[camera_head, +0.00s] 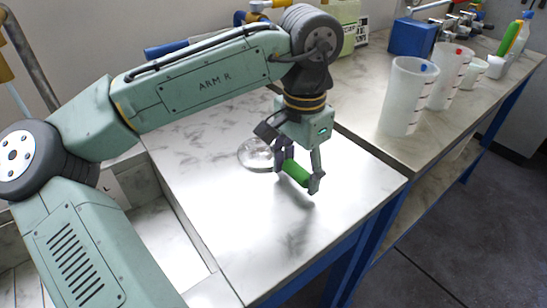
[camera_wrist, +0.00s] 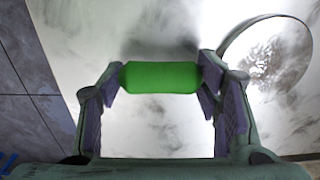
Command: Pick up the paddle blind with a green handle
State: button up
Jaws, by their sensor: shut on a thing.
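The paddle blind's green handle (camera_head: 296,173) is between the two fingers of my gripper (camera_head: 299,176), over the marble-topped bench. In the wrist view the handle (camera_wrist: 161,77) lies crosswise, with a fingertip of my gripper (camera_wrist: 163,82) at each end. A shiny round disc (camera_head: 256,154), apparently the blind's plate, is left of the handle in the head view. In the wrist view the disc (camera_wrist: 264,54) shows at the upper right, beyond the right finger. That finger hides any join between disc and handle. I cannot tell whether the disc touches the bench.
The marble bench top (camera_head: 220,205) is mostly clear around my gripper, with its edge at front right. Measuring beakers (camera_head: 404,98) and a blue box (camera_head: 412,38) stand on the adjoining counter at the right. A sunken basin (camera_head: 160,235) is at the left.

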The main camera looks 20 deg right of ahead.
jog(key=c, duration=0.6)
jog(key=shift+c, duration=0.2)
jog(key=shift+r, duration=0.1)
